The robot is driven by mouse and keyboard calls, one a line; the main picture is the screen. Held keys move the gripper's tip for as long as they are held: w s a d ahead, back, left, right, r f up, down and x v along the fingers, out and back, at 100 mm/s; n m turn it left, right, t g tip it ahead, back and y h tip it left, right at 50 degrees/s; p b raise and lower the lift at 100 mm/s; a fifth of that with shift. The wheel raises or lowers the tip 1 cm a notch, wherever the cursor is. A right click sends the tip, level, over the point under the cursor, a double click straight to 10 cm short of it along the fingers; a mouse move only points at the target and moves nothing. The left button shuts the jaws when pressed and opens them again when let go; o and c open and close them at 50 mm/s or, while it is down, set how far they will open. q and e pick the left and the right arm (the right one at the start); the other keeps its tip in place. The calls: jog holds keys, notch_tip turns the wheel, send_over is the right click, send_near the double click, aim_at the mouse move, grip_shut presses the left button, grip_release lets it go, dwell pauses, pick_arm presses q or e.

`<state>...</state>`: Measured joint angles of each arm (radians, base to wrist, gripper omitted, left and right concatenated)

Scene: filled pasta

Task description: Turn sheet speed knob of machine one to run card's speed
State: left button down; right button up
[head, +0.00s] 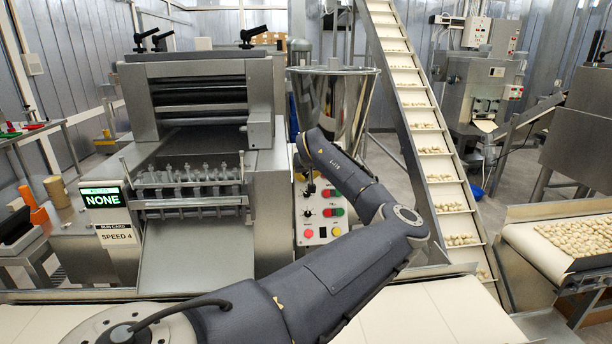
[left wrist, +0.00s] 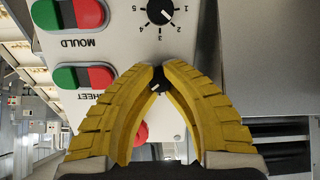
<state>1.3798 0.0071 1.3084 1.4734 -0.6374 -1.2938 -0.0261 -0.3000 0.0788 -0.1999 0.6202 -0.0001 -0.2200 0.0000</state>
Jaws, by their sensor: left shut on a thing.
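The machine's run card (head: 118,238) reads SPEED 4, below a green-lit display (head: 102,197) that reads NONE. The control panel (head: 320,234) on the machine's front is partly covered by my left arm in the head view. In the left wrist view, which sees the panel upside down, the yellow fingers of my left gripper (left wrist: 158,72) close around the sheet speed knob (left wrist: 160,86), level with the SHEET label (left wrist: 88,97). The fingers hide most of this knob and its dial, so its setting cannot be read. My right gripper is out of view.
The mould knob (left wrist: 160,11), its pointer near 2, is close to my fingertips. Green and red MOULD buttons (left wrist: 70,12) and SHEET buttons (left wrist: 82,77) sit beside the knobs. A steel hopper (head: 335,100) and a sloping conveyor (head: 425,130) stand behind my arm.

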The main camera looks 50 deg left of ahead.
pick_arm(q)
jog(key=shift+r, duration=0.1)
jog(key=c, duration=1.2)
grip_release()
jog(key=v, duration=1.2)
